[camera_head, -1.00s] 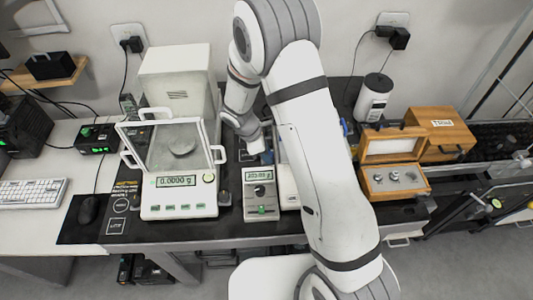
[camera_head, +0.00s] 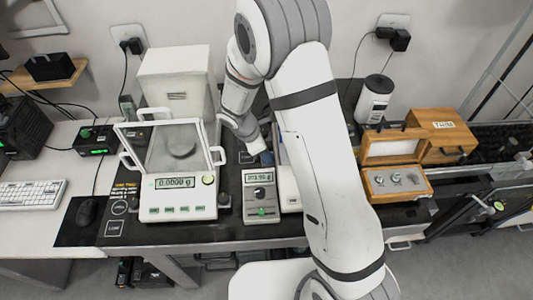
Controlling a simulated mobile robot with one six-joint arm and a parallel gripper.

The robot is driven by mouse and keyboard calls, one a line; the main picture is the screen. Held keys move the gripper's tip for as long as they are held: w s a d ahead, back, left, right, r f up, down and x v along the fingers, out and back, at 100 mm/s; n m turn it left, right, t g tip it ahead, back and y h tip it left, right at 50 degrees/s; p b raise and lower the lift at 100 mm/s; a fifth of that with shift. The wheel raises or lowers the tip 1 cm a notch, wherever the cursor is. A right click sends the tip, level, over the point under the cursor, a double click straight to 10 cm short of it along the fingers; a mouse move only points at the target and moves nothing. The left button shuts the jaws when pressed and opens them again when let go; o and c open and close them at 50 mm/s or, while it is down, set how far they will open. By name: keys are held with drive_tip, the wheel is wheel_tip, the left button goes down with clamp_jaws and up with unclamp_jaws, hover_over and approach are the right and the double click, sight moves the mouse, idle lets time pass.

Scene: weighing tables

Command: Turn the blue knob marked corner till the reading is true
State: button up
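A small grey balance (camera_head: 261,205) stands on the black bench, with a lit display (camera_head: 259,178) and a green mark on its front. Its digits are blurred and seem to start with 20. My gripper (camera_head: 260,150) points down just behind this balance, at the end of my bent wrist. Its fingers are too small and too hidden to show whether they are open or shut. A small dark blue patch (camera_head: 267,158) shows beside the gripper tip; I cannot tell if it is the blue knob. The marking "corner" is not readable anywhere. My arm hides the area to the right.
A larger balance (camera_head: 178,207) with a glass shield reads 0.0000 g at the left. An open wooden box of weights (camera_head: 410,188), a closed wooden box (camera_head: 447,127) and a white cylindrical device (camera_head: 374,98) stand right of my arm. A keyboard (camera_head: 31,195) is far left.

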drive_tip(key=v, duration=0.6)
idle(0.3)
drive_tip(key=s+d+r+m+y, duration=0.2)
drive_tip(key=s+d+r+m, duration=0.6)
drive_tip(key=d+r+m, duration=0.4)
drive_tip(key=s+d+r+m+t+y, duration=0.1)
drive_tip(key=s+r+m, duration=0.2)
drive_tip(key=s, duration=0.3)
drive_tip(key=s+r+m+t+y, duration=0.1)
drive_tip(key=s+r+m, duration=0.2)
drive_tip(key=s+m, duration=0.2)
drive_tip(key=shift+s+d+r+m, duration=0.3)
drive_tip(key=shift+s+d+r, duration=0.1)
drive_tip(key=shift+s, duration=0.3)
idle(0.6)
